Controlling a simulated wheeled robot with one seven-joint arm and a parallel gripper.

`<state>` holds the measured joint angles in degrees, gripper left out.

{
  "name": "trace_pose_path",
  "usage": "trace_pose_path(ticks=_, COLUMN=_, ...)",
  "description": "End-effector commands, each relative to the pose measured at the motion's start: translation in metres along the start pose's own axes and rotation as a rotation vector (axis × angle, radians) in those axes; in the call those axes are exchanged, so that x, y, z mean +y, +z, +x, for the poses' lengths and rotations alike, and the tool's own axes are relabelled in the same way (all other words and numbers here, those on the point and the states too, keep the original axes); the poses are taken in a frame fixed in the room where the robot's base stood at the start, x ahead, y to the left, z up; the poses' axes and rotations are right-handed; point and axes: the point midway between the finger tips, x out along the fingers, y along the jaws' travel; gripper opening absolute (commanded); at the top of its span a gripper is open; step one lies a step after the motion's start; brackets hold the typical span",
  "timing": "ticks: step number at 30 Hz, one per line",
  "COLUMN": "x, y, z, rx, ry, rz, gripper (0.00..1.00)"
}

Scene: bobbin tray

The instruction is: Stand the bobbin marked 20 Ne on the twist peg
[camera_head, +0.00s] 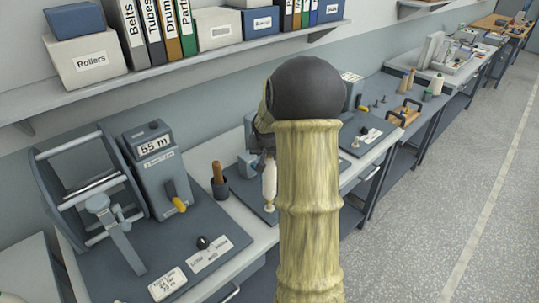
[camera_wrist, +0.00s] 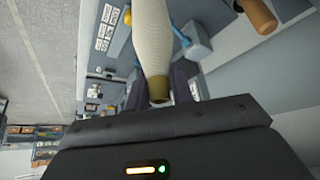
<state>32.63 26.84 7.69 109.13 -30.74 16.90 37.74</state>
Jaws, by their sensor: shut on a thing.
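A cream, thread-wound bobbin (camera_head: 270,185) hangs roughly upright in the head view, just left of my arm. It fills the top middle of the wrist view (camera_wrist: 152,40), with a brown end (camera_wrist: 158,90) between my fingers. My gripper (camera_wrist: 161,86) is shut on that end. In the head view my gripper is mostly hidden behind my own arm. No marking on the bobbin is readable, so I cannot tell whether it is 20 Ne. Several small dark pegs (camera_head: 381,101) stand on the bench further right; I cannot tell which is the twist peg.
A reel machine (camera_head: 88,190) and a grey box reading 55 m (camera_head: 153,145) stand at left. A dark cup (camera_head: 220,186) holds a brown handle. A shelf (camera_head: 180,72) with binders and boxes overhangs the bench. A white cone (camera_head: 437,84) stands further along; the floor at right is clear.

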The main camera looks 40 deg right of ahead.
Motion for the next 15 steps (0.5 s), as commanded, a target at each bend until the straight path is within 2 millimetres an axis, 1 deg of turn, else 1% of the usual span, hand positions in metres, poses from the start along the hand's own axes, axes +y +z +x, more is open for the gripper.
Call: trace_pose_path(ticks=15, x=-0.0005, y=0.0068, z=0.0118, rx=0.0, ry=-0.001, rz=0.0, gripper=0.0)
